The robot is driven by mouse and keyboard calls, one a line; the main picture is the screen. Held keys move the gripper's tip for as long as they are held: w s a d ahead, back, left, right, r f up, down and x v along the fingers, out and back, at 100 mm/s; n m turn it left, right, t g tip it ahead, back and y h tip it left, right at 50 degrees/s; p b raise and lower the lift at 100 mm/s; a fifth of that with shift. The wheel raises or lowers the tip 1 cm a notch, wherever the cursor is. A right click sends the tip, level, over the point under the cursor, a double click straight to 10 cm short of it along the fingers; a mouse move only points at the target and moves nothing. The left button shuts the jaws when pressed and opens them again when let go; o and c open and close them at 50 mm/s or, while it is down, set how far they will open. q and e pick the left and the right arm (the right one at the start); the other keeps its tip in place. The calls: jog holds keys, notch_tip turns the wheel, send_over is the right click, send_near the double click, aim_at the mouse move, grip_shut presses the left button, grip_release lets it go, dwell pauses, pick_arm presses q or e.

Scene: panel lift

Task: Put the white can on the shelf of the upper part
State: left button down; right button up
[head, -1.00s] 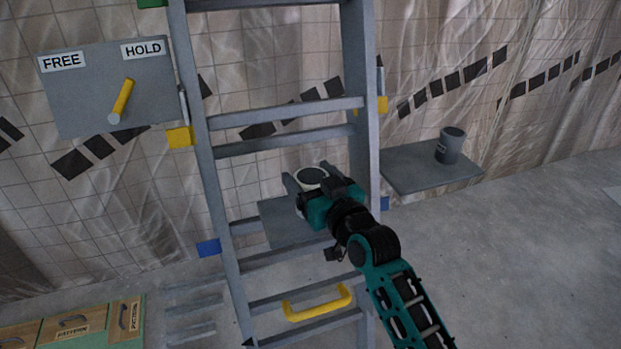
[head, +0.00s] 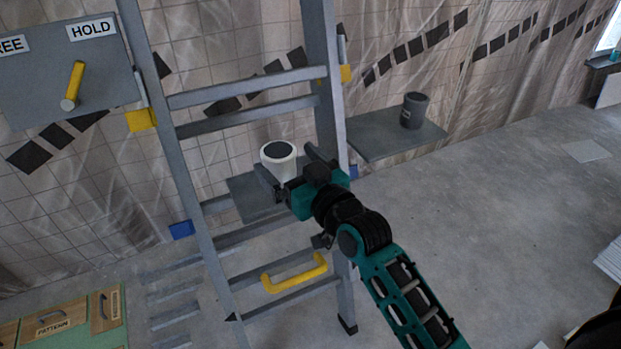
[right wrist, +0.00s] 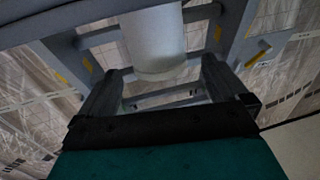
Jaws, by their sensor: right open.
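The white can (head: 278,158), with a dark top, stands upright within the ladder-like frame (head: 187,150) in the head view. It is above the small grey shelf (head: 245,195); its base is partly hidden, so I cannot tell whether it rests there. My right gripper (head: 291,168) is open, on the near side of the can, its fingers pointing towards it. In the right wrist view the can (right wrist: 153,42) is ahead of and between the open fingers (right wrist: 158,82), with gaps on both sides. My left gripper is not in view.
A dark grey can (head: 414,111) stands on a side shelf (head: 390,140) right of the frame. A panel with a yellow lever (head: 74,82) and a HOLD label is at left. A yellow handle (head: 295,275) crosses the lower frame. Floor at right is mostly clear.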

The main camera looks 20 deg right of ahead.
jog(key=s+d, duration=0.1)
jog(key=s, duration=0.6)
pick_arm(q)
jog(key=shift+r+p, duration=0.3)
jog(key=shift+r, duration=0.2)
pick_arm(e)
jog(key=s+a+f+g, duration=0.1)
jog(key=s+f+g, duration=0.2)
jog(key=f, duration=0.6)
jog(key=s+a+f+g, duration=0.2)
jog(key=s+f+g, duration=0.1)
jog(key=s+f, duration=0.5)
jog(key=shift+a+f+n+g, duration=0.15)
jog(key=shift+f+n+g, duration=0.15)
jog(key=shift+f+g, duration=0.1)
jog(key=shift+r, duration=0.1)
pick_arm(q)
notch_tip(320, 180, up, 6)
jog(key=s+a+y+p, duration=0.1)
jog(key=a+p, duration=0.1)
jog(key=p, duration=0.9)
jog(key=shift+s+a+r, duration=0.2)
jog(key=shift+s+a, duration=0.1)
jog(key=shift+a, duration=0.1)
pick_arm(e)
notch_tip(320, 180, up, 7)
jog(key=s+d+h, duration=0.1)
jog(key=d, duration=0.1)
jog(key=shift+s+d+f, duration=0.2)
jog(key=shift+d, duration=0.2)
